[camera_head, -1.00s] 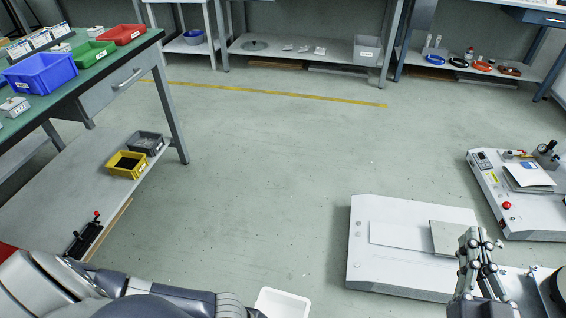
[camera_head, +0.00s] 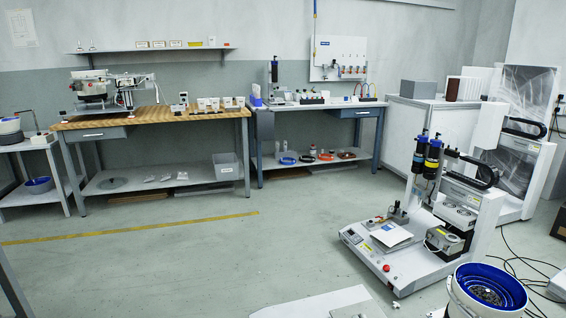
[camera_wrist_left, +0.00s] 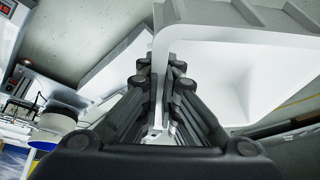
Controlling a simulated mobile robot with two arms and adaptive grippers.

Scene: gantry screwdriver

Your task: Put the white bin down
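The white bin (camera_wrist_left: 225,75) fills the upper right of the left wrist view, tilted in the picture, with its pale interior visible. My left gripper (camera_wrist_left: 162,80) has its two dark fingers closed on either side of the bin's wall near the rim. The bin looks empty where its inside shows. What lies under it is hidden, so I cannot tell whether it touches a surface. Neither the bin nor my left gripper shows in the head view. My right gripper is not in view.
A gantry machine (camera_head: 388,262) stands on the floor at right. A blue-rimmed bowl feeder (camera_head: 487,290) is at lower right, beside a low white platform (camera_head: 305,305). A wooden-topped bench (camera_head: 160,117) and a blue-legged bench (camera_head: 320,106) line the back. Open floor lies at centre left.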

